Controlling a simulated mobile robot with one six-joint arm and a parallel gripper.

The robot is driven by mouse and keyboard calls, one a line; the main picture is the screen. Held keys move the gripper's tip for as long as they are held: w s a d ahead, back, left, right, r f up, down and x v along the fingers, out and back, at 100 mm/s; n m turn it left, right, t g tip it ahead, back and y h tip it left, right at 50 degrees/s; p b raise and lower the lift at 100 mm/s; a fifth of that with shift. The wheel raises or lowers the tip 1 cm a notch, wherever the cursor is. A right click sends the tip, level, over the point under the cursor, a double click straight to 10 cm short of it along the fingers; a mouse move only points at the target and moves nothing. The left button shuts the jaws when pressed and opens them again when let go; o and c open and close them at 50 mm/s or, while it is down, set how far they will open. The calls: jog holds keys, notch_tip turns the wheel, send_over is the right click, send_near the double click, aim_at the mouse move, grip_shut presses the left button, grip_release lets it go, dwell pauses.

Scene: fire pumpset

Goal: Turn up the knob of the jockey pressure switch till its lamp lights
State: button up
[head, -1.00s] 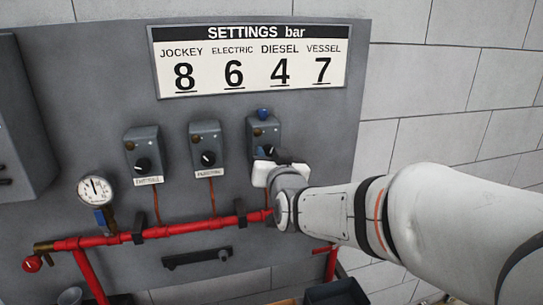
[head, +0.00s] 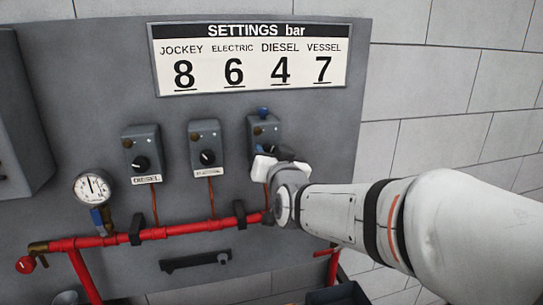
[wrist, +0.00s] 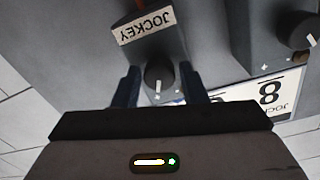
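The jockey pressure switch (head: 265,128) is the rightmost of three grey boxes on the panel; a dark amber lamp (head: 257,131) shows on its face, looking unlit. In the wrist view its label (wrist: 145,25) reads JOCKEY upside down. Its black knob (wrist: 158,74) has a white pointer mark towards the picture's bottom. My gripper (wrist: 160,84) is open, with one finger on each side of the knob and small gaps visible. In the head view my gripper (head: 277,158) covers the knob and the box's lower part. The settings board (head: 252,60) gives JOCKEY 8.
The diesel switch (head: 141,150) and a middle switch (head: 206,147) sit to the left. A pressure gauge (head: 92,187) stands at the left on the red pipe (head: 180,230), which runs below the switches. A black bracket (head: 195,261) is lower down.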

jog(key=shift+o, duration=1.3)
jog(key=b+v, duration=0.1)
jog(key=v, duration=0.6)
jog(key=shift+s+b, duration=0.35)
jog(key=shift+s, duration=0.05)
jog(key=shift+d, duration=0.1)
jog(key=w+a+n+p, duration=0.1)
jog(key=w+n+p, duration=0.2)
jog(key=w+p, duration=0.4)
jog(key=shift+a+n+y+p, duration=0.3)
jog(key=shift+p, duration=0.75)
jog(key=shift+f, duration=0.1)
